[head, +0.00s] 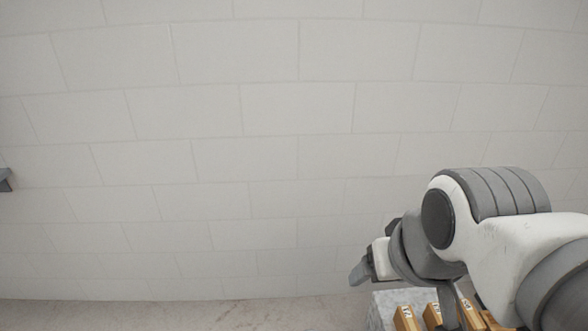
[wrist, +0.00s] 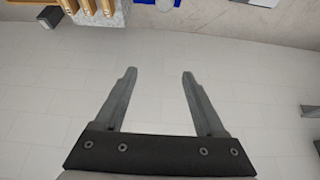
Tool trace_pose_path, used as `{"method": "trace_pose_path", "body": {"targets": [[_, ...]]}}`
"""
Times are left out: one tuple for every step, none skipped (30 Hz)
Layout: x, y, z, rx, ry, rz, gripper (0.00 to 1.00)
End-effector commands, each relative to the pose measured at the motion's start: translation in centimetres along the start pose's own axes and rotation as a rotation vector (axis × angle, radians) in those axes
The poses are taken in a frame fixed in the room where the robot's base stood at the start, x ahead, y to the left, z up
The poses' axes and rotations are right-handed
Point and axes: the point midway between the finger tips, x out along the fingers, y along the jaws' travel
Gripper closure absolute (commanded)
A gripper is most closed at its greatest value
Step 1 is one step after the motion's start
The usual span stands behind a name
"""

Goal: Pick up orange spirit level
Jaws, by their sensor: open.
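No orange spirit level can be made out for certain. Several orange-tan bars with pale labels (head: 405,318) stand in a grey speckled block (head: 381,300) at the bottom right of the head view, partly behind my arm. They also show at the top left of the wrist view (wrist: 88,6).
The pale block wall (head: 250,150) fills most of the head view.

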Motion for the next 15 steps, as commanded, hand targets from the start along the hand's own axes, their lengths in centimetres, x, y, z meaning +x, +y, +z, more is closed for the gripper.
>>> {"method": "trace_pose_path", "body": {"targets": [[0.3, 0.0, -0.1, 0.006, -0.003, 0.001, 0.28], [0.6, 0.1, -0.1, 0.011, -0.006, 0.002, 0.28], [1.1, 0.1, -0.4, 0.023, -0.012, 0.005, 0.28], [1.5, 0.1, -0.6, 0.035, -0.016, 0.007, 0.28], [2.1, 0.2, -0.8, 0.049, -0.023, 0.01, 0.28], [3.0, 0.3, -1.2, 0.072, -0.032, 0.014, 0.28], [3.7, 0.3, -1.6, 0.091, -0.039, 0.017, 0.28], [4.5, 0.4, -2.0, 0.112, -0.047, 0.021, 0.28], [5.7, 0.5, -2.5, 0.141, -0.058, 0.026, 0.28], [6.6, 0.6, -2.9, 0.163, -0.064, 0.03, 0.28], [7.5, 0.7, -3.2, 0.185, -0.073, 0.034, 0.28], [8.7, 0.8, -3.7, 0.214, -0.081, 0.04, 0.28], [9.7, 0.9, -4.0, 0.236, -0.089, 0.044, 0.28], [10.6, 1.0, -4.4, 0.258, -0.095, 0.048, 0.28], [12.0, 1.1, -4.8, 0.287, -0.105, 0.053, 0.28]]}}
